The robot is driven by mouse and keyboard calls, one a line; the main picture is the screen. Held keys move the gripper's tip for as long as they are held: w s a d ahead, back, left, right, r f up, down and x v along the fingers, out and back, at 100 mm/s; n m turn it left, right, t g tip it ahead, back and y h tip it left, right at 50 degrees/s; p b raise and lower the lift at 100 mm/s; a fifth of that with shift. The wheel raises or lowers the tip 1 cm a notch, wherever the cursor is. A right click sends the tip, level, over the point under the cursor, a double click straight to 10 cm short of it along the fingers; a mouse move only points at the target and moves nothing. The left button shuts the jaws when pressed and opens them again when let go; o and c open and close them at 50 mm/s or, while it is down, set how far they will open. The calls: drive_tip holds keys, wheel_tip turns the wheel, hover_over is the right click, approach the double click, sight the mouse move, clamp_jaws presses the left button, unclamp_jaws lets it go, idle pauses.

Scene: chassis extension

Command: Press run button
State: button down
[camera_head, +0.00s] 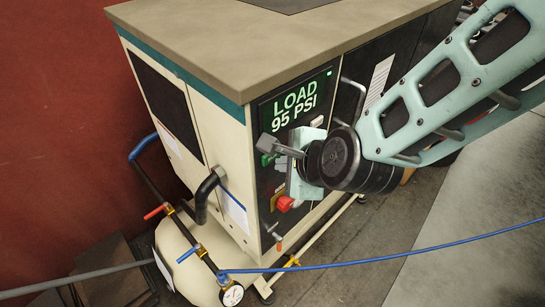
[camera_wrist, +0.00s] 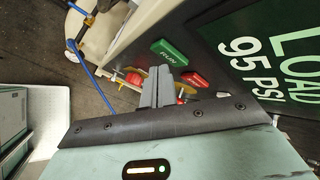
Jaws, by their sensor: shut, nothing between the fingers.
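The green RUN button (camera_wrist: 172,52) is a raised rectangular block on the dark control panel in the wrist view. In the head view a bit of green (camera_head: 267,160) shows just beside my fingertips and is mostly hidden. My gripper (camera_head: 272,146) is shut and empty, close in front of the panel. I cannot tell whether the fingers touch the panel.
A red emergency knob (camera_head: 285,203) sits lower on the panel. The LOAD 95 PSI display (camera_head: 296,102) is above. A vertical handle (camera_head: 350,100) projects at the right. A blue hose (camera_head: 400,257) crosses in front, and a tank with a gauge (camera_head: 232,295) stands below.

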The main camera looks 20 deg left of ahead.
drive_tip(key=shift+s+d, duration=0.1)
drive_tip(key=shift+d, duration=0.1)
drive_tip(key=shift+s+d+b, duration=0.3)
drive_tip(key=shift+d+b, duration=0.05)
drive_tip(key=shift+d, duration=0.45)
drive_tip(key=shift+s+d+b, duration=0.35)
drive_tip(key=shift+d, duration=0.4)
drive_tip(key=shift+s+d+b, duration=0.3)
drive_tip(key=shift+d+b, duration=0.05)
drive_tip(key=shift+d, duration=0.45)
drive_tip(key=shift+f, duration=0.1)
drive_tip(key=s+d+f+n+g+h+b, duration=0.1)
drive_tip(key=s+d+n+h+b, duration=0.1)
drive_tip(key=d+n, duration=0.4)
drive_tip(key=s+d+f+n+g+h+b, duration=0.2)
drive_tip(key=s+d+n+b, duration=0.3)
drive_tip(key=d+n, duration=0.2)
drive_tip(key=s+d+f+n+g+h+b, duration=0.2)
drive_tip(key=s+d+n+b, duration=0.1)
drive_tip(key=d+n, duration=0.4)
drive_tip(key=d, duration=0.2)
drive_tip(key=shift+s+d+h+b, duration=0.15)
drive_tip(key=shift+d+h+b, duration=0.15)
drive_tip(key=shift+d+h, duration=0.1)
drive_tip(key=shift+a, duration=0.1)
